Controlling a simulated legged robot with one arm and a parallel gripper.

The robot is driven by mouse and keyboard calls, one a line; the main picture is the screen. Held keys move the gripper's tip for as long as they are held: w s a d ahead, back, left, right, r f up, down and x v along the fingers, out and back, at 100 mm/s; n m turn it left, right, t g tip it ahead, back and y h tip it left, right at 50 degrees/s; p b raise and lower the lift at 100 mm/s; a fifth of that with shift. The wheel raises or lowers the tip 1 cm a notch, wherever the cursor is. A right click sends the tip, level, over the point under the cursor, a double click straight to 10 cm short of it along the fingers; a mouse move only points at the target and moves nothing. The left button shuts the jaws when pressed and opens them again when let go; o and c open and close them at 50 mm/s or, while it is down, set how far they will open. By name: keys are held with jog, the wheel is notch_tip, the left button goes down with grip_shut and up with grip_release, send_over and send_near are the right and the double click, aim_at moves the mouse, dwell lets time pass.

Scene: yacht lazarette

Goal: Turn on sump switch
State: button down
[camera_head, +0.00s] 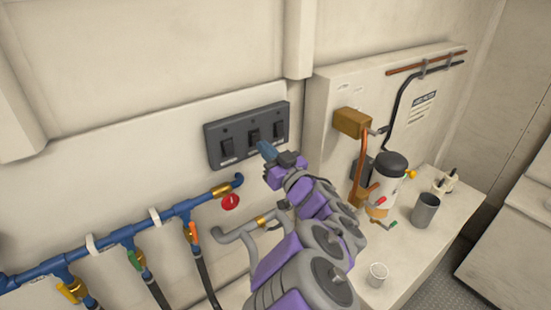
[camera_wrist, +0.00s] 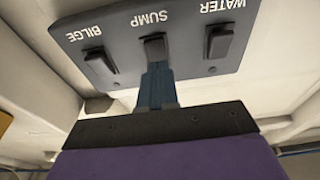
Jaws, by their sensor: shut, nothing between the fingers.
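The dark grey switch panel (camera_head: 240,130) is on the wall in the head view, with three black rocker switches in a row. In the wrist view the panel (camera_wrist: 75,35) appears upside down, labelled BILGE, SUMP and WATER. The sump switch (camera_wrist: 154,47) is the middle one, also seen in the head view (camera_head: 253,137). My gripper (camera_head: 264,148) is shut and empty. Its blue fingertips (camera_wrist: 157,70) are at the edge of the sump switch in the wrist view; I cannot tell whether they touch it. The bilge switch (camera_wrist: 100,61) and water switch (camera_wrist: 218,41) stand on either side.
To the right, a counter holds a black-topped canister (camera_head: 389,165), a grey cup (camera_head: 426,210) and a white cup (camera_head: 377,274).

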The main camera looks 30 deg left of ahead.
jog(key=shift+x, duration=0.95)
jog(key=shift+d, duration=0.1)
jog(key=shift+d+r, duration=0.1)
